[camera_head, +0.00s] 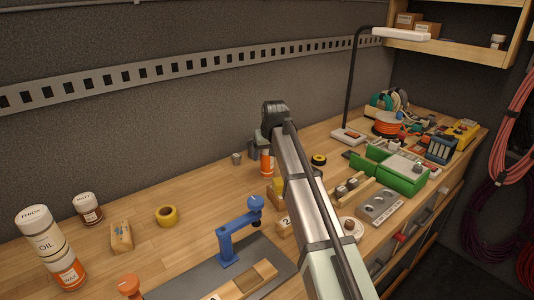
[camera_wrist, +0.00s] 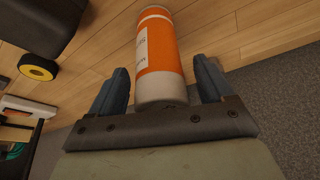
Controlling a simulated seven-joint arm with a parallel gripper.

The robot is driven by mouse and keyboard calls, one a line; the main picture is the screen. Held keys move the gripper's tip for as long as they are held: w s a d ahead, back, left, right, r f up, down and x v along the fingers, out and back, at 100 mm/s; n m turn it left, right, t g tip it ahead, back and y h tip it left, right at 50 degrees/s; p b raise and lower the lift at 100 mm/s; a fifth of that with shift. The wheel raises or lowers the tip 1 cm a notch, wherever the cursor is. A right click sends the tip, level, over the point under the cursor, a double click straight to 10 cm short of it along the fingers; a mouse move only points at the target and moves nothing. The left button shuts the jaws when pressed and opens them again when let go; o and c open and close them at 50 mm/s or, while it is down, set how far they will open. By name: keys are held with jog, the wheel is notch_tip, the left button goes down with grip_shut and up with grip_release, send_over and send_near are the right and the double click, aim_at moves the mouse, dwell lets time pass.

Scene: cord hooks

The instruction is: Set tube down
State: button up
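The orange and white tube (camera_head: 267,163) appears to stand upright on the wooden bench, beyond the middle and near the back wall. In the wrist view the tube (camera_wrist: 161,55) lies between the two fingers of my gripper (camera_wrist: 163,82). A thin gap shows on each side of it, so the fingers look open around it and apart from it. In the head view my gripper (camera_head: 257,150) is right beside the tube, and my arm partly hides that area. Whether the tube's base touches the bench is hard to see.
Yellow tape (camera_head: 167,215), a blue clamp (camera_head: 236,232) and bottles (camera_head: 50,245) are nearer. The bench between yellow tape and can is clear.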

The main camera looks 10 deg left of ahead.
jog(key=v, duration=1.2)
jog(key=shift+s+r, duration=0.1)
jog(key=shift+r, duration=0.05)
